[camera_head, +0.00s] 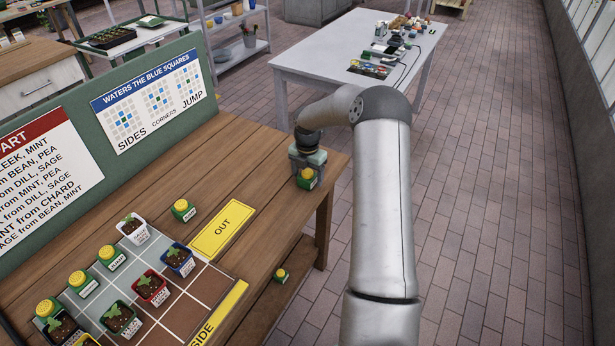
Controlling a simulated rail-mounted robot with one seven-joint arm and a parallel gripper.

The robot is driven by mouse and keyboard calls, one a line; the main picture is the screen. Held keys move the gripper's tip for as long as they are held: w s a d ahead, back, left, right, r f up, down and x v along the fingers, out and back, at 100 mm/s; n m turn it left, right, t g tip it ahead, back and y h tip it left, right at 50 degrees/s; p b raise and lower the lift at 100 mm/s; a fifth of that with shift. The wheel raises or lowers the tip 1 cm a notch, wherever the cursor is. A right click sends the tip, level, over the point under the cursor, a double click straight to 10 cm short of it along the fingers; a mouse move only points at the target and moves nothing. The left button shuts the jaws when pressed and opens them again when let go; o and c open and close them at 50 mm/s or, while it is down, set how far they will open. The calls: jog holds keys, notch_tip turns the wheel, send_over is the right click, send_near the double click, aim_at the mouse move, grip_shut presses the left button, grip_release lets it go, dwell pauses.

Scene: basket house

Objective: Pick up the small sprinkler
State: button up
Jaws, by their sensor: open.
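Several small green sprinklers with yellow tops are in view. One sprinkler (308,179) is at the right end of the wooden bench, right at my gripper (308,168). My gripper points down there and is open; whether its fingers are around or beside that sprinkler is hard to tell. Another sprinkler (183,211) stands alone left of the yellow OUT sign (222,232). More stand along the left of the tile grid (182,322): one sprinkler (112,258), a second sprinkler (83,284) and a third (48,310). One sprinkler (282,275) is low beside the bench's front edge.
Potted seedlings in a white pot (133,230), a blue pot (178,260) and a red pot (151,289) stand on the grid. A green board (150,90) with signs backs the wooden bench (265,160). A white table (320,50) with clutter stands beyond.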

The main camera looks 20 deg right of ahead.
jog(key=shift+f, duration=0.4)
jog(key=c, duration=1.1)
jog(key=shift+c, duration=0.2)
jog(key=shift+r, duration=0.15)
